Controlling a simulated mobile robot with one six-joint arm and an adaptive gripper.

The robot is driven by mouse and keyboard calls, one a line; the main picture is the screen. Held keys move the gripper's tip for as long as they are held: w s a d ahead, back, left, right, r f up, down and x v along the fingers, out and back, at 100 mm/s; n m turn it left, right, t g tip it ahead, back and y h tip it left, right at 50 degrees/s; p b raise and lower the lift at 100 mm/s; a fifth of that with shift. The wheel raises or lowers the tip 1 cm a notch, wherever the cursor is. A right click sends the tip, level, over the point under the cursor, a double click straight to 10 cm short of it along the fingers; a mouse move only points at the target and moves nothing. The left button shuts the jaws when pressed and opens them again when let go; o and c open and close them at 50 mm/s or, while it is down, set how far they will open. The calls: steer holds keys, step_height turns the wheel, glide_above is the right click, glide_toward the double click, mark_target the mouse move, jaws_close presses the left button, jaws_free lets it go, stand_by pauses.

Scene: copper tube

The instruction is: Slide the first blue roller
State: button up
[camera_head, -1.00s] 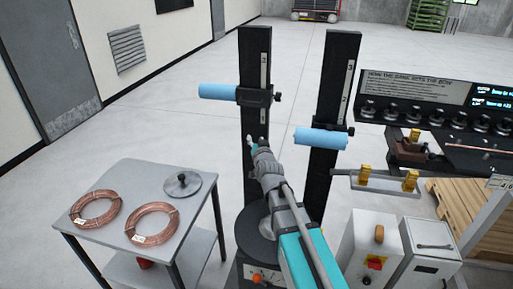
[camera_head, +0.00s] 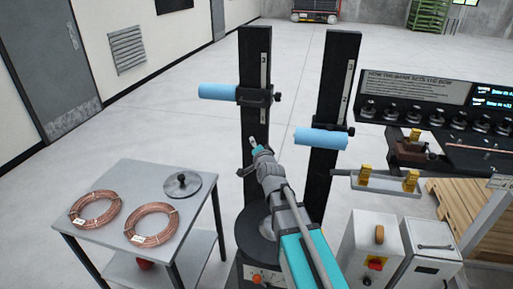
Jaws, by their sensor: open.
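Two blue rollers sit on two black upright posts. One blue roller (camera_head: 218,91) is on the left post (camera_head: 255,55), on a dark sliding clamp beside a white scale. The other blue roller (camera_head: 320,138) is lower, on the right post (camera_head: 340,75). I cannot tell from the picture which is the first. My gripper (camera_head: 250,155) is in front of the left post, below its roller and clamp, touching neither as far as I can see. It is open and small in view; nothing shows between its fingers.
A grey table (camera_head: 195,237) at the left bears two copper coils (camera_head: 96,208) and a round grey disc (camera_head: 182,185). A black panel (camera_head: 425,90) with several rollers stands at the right. Grey boxes (camera_head: 430,252) stand below it.

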steer(key=shift+s+f+m, duration=0.1)
steer(key=shift+f+m, duration=0.2)
steer(key=shift+m, duration=1)
step_height(320, 180, up, 8)
steer(key=w+n+t+p, duration=0.1)
steer(key=n+t+p, duration=0.2)
steer(key=n, duration=2.8)
steer(key=shift+w+a+h, duration=0.15)
steer(key=shift+w+h, duration=0.05)
steer(key=shift+h, duration=0.2)
